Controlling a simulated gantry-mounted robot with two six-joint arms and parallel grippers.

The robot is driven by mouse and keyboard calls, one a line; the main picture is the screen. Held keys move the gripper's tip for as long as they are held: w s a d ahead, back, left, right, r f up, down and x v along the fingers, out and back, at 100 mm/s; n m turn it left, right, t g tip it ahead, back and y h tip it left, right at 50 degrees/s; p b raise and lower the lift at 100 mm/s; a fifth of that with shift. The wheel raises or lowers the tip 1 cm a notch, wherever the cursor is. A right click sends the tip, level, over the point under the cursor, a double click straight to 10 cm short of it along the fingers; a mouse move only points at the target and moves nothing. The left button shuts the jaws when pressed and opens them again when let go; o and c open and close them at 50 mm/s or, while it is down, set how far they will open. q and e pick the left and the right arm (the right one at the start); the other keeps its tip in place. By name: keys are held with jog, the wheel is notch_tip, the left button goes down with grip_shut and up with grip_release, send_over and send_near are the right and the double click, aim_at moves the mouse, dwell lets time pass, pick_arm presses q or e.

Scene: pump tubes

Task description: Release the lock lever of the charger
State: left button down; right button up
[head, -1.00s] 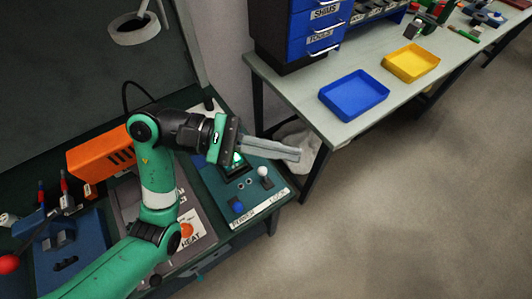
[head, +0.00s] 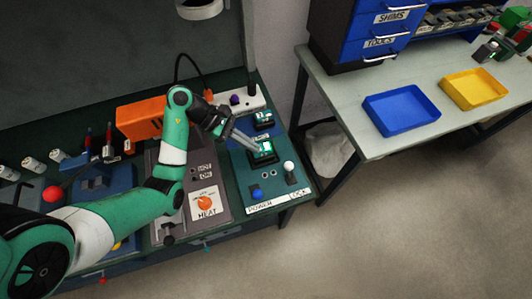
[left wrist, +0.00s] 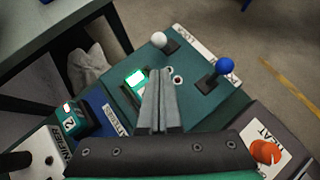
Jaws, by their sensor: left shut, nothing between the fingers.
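The charger (head: 243,181) is a dark teal panel with a dark block showing a lit green display (head: 266,147). The lock lever (head: 289,165) has a white knob and stands by the LOCK label. It also shows in the left wrist view (left wrist: 160,40), beyond the fingertips. The power lever has a blue knob (head: 257,193); it also shows in the left wrist view (left wrist: 223,66). My left gripper (head: 255,147) is shut and empty over the charger, beside the green display and apart from both knobs. It points toward the panel in the left wrist view (left wrist: 161,74). My right gripper is not in view.
A grey heat unit (head: 183,222) with an orange dial stands left of the charger, with an orange box (head: 138,120) behind. The right table holds blue (head: 400,109) and yellow (head: 474,88) trays.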

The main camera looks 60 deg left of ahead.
aim_at(290, 170)
pick_arm(q)
jog(key=b+x, duration=0.2)
jog(key=x, duration=0.7)
jog(key=shift+w+d+f+b, duration=0.1)
jog(key=shift+d+f+b, duration=0.1)
jog(key=shift+b, duration=0.2)
jog(key=shift+s+d+r+p, duration=0.2)
jog(key=shift+d+r+p, duration=0.4)
jog(key=shift+p, duration=0.55)
jog(key=shift+d+r+p, duration=0.2)
jog(key=shift+r+p, duration=0.05)
jog(key=shift+p, duration=0.15)
jog(key=shift+s+d+r+p, duration=0.2)
jog(key=shift+d+r+p, duration=0.15)
jog(key=shift+d+p, duration=0.55)
jog(key=shift+s+d+r+p, duration=0.2)
jog(key=shift+d+p, duration=0.55)
jog(key=shift+p, duration=0.5)
jog(key=shift+d+f, duration=0.1)
jog(key=shift+f, duration=0.2)
jog(key=shift+r, duration=0.1)
